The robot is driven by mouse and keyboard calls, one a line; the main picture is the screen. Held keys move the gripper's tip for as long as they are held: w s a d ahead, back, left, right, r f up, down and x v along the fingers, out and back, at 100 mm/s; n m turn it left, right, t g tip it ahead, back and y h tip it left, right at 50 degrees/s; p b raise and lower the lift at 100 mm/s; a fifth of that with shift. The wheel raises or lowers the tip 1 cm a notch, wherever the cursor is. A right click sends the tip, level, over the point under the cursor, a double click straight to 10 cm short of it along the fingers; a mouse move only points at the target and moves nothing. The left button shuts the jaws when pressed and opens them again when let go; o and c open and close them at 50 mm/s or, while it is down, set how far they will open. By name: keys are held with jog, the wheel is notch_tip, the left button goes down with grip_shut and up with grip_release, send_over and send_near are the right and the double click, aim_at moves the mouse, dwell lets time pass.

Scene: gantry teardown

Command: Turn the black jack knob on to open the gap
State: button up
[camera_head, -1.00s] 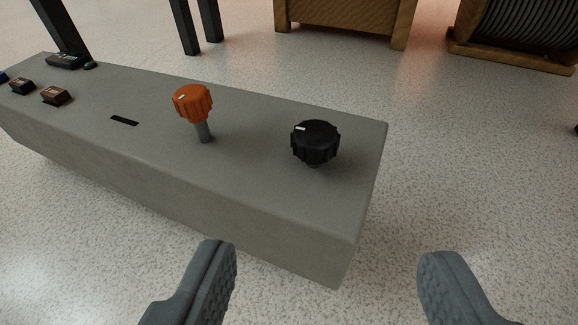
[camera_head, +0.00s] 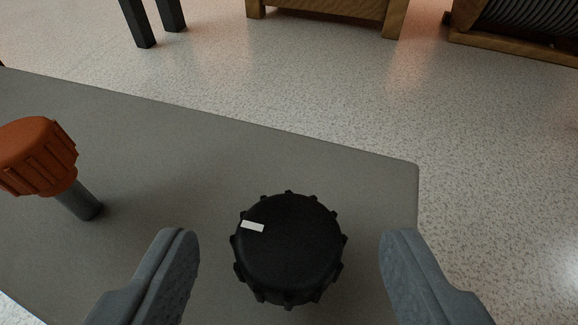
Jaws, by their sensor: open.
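The black jack knob (camera_head: 290,250) stands on the grey block's top, near its right end. It is round and ribbed, with a white mark at the left of its top face. My gripper (camera_head: 289,265) is open, with one finger to the left of the knob and one to the right. A space shows between the knob and each finger. I cannot tell how far the fingertips are above the block.
An orange knob (camera_head: 38,158) on a grey post stands on the same grey block (camera_head: 200,130) to the left. Behind the block are speckled floor, black legs (camera_head: 146,22), a wooden crate (camera_head: 330,8) and a cable reel (camera_head: 520,30). The floor right of the block is clear.

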aim_at(282, 254)
jog(key=shift+x, duration=1.55)
jog(key=c, duration=1)
jog(key=shift+a+m+h, duration=0.1)
jog(key=shift+m+h, duration=1.5)
jog(key=shift+h, duration=0.2)
